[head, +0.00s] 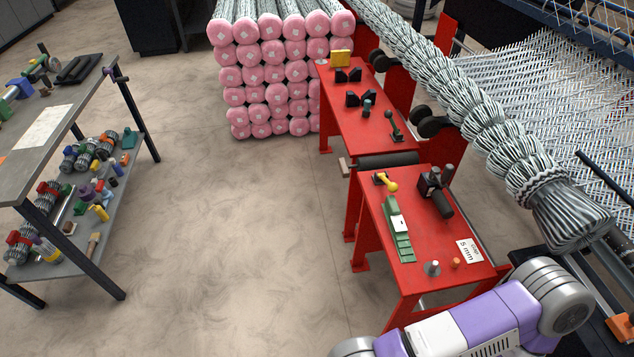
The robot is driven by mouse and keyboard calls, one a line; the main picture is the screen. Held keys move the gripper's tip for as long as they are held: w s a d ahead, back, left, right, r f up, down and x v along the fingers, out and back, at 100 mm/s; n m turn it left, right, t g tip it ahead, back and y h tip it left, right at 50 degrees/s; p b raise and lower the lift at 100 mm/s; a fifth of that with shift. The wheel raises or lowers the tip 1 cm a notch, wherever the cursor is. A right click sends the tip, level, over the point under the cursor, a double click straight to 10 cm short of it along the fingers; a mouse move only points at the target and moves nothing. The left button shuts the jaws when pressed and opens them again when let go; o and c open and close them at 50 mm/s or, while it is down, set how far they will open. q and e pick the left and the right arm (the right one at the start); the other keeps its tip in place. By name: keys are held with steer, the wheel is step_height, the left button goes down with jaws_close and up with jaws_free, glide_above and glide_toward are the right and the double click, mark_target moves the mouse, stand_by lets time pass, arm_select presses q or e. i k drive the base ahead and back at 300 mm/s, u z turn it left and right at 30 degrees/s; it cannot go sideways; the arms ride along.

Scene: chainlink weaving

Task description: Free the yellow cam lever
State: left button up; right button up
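The yellow cam lever (386,182) sits near the back left corner of the nearer red table (424,268). It has a yellow arm with a rounded knob and a small dark base. Whether anything clamps or blocks it is too small to tell. A green stepped piece with a white block (399,226) lies just in front of it. A black clamp-like device (435,185) stands to its right. Neither of my grippers is in view. Only a purple and white arm of mine shows at the bottom right, beyond the table's front edge.
A black roller (388,161) crosses between the two red tables. A thick wire bundle (480,125) runs along the right. Open floor (240,230) lies to the left.

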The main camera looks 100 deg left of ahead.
mark_target(392, 188)
steer(key=u, duration=2.15)
